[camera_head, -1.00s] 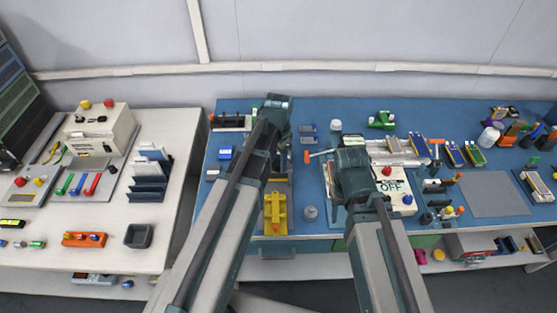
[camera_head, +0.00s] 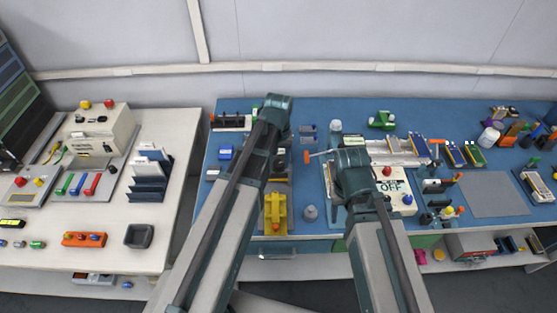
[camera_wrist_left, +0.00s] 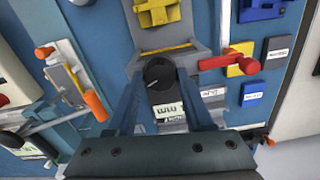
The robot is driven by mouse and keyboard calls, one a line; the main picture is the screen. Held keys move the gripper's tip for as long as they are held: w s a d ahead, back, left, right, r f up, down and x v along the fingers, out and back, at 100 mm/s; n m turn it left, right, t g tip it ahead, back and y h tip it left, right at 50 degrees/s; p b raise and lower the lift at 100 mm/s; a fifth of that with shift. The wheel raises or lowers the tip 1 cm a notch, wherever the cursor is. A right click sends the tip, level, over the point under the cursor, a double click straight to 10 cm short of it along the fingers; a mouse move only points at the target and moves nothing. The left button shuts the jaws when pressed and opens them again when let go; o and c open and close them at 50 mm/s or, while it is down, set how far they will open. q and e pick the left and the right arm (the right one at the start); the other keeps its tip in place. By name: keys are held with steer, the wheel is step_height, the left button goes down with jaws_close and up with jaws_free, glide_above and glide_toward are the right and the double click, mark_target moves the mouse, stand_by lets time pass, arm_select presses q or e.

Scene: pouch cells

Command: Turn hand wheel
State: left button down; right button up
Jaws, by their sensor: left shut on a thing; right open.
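The hand wheel appears as a round black knob (camera_wrist_left: 159,74) with a pale mark, on a grey base in the left wrist view. My left gripper (camera_wrist_left: 160,84) has one finger on each side of the knob and is shut on it. In the head view my left forearm and wrist cover the knob. My right gripper (camera_head: 340,208) is partly hidden under its own wrist; it is open, above the bench near the white OFF box (camera_head: 394,190).
A yellow fixture (camera_head: 275,212) stands just in front of the knob. A red lever (camera_wrist_left: 228,60) lies close beside it in the wrist view. A grey weight-like piece (camera_head: 310,213) and an orange-tipped handle (camera_head: 318,154) stand between my arms.

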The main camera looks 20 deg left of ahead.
mark_target(278, 163)
arm_select(q)
steer(key=shift+n, duration=0.9)
steer(key=shift+c, duration=1.4)
jaws_free()
steer(key=shift+r, duration=0.1)
step_height(278, 163, up, 14)
steer(key=p, duration=1.3)
steer(key=shift+p, duration=0.4)
steer(key=shift+f, duration=0.2)
